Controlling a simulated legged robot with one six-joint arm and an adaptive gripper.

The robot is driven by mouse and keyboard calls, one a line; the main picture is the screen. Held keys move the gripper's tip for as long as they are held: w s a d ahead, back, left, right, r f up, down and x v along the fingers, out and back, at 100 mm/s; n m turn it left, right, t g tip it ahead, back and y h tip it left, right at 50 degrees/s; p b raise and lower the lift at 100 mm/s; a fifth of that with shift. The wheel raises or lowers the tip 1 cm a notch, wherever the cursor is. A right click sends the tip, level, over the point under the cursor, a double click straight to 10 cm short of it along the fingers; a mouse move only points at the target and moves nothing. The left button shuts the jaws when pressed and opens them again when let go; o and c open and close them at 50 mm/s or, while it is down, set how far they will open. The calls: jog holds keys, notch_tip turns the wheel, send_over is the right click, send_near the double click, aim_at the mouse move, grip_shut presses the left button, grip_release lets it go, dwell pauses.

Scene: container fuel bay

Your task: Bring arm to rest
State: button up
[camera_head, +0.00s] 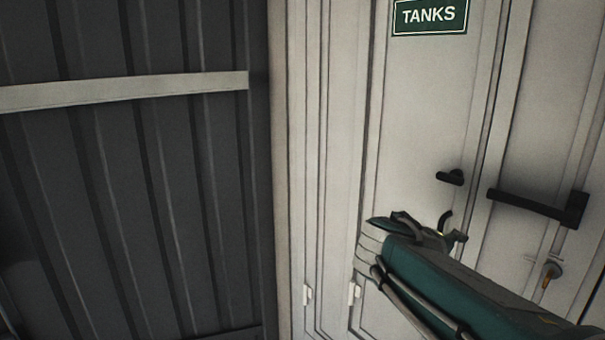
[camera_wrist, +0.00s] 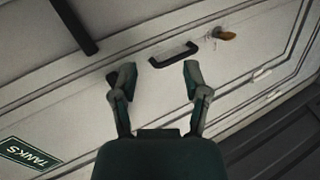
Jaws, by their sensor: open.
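My gripper (camera_head: 415,226) is at the end of my green arm, which reaches in from the lower right in the head view. In the wrist view my gripper (camera_wrist: 157,75) shows its two fingers spread well apart, with nothing between them. A black U-shaped handle (camera_wrist: 174,54) on the pale door lies just beyond the fingertips there. I cannot tell how far the fingertips are from the door. My arm covers part of the door in the head view.
The pale door (camera_head: 415,110) bears a green TANKS sign (camera_head: 430,16). A small black handle (camera_head: 450,177), a long black lever (camera_head: 530,205) and a brass key lock (camera_head: 551,270) stick out near my arm. A dark ribbed wall (camera_head: 120,200) stands at left.

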jog(key=s+a+f+m+g+y, duration=0.1)
jog(key=s+a+f+m+y, duration=0.1)
jog(key=s+a+f+y, duration=0.3)
jog(key=s+a+f+m+y, duration=0.2)
jog(key=s+a+f+y, duration=0.3)
jog(key=s+f, duration=0.3)
jog(key=s+y, duration=0.1)
jog(key=s, duration=0.3)
jog(key=shift+s+a+m+g, duration=0.15)
jog(key=shift+s+m+g, duration=0.2)
jog(key=shift+m+g, duration=0.05)
